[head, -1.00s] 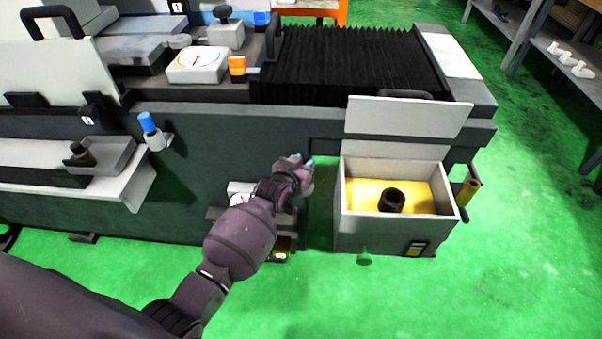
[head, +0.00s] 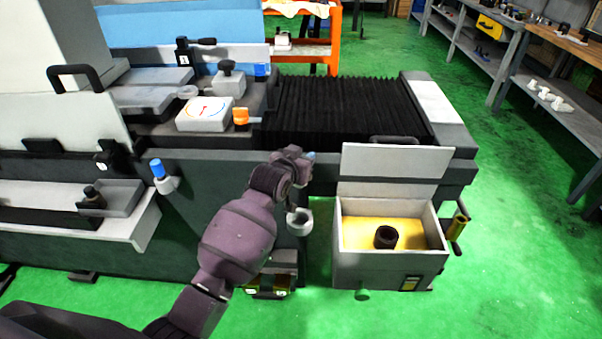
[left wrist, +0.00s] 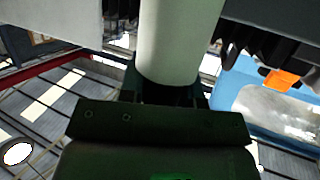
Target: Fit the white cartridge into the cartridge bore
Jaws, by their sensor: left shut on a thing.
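My left gripper (head: 305,157) is at the left of the open lid of the tank. In the left wrist view the jaws (left wrist: 172,98) are shut on the white cartridge (left wrist: 180,40), a pale smooth cylinder pointing away from the wrist. In the head view the cartridge is hidden behind the gripper. A dark round collar with an open top (head: 386,237), which looks like the cartridge bore, stands on the yellow floor inside the tank (head: 388,270). The gripper is left of the collar and above it, apart from it. My right gripper is not in view.
The tank's raised white lid (head: 395,160) stands behind its opening. A white ring-shaped holder (head: 299,221) is left of the tank, below the gripper. The grinder with black bellows (head: 350,110) lies behind. A yellow-handled part (head: 459,228) is at the tank's right.

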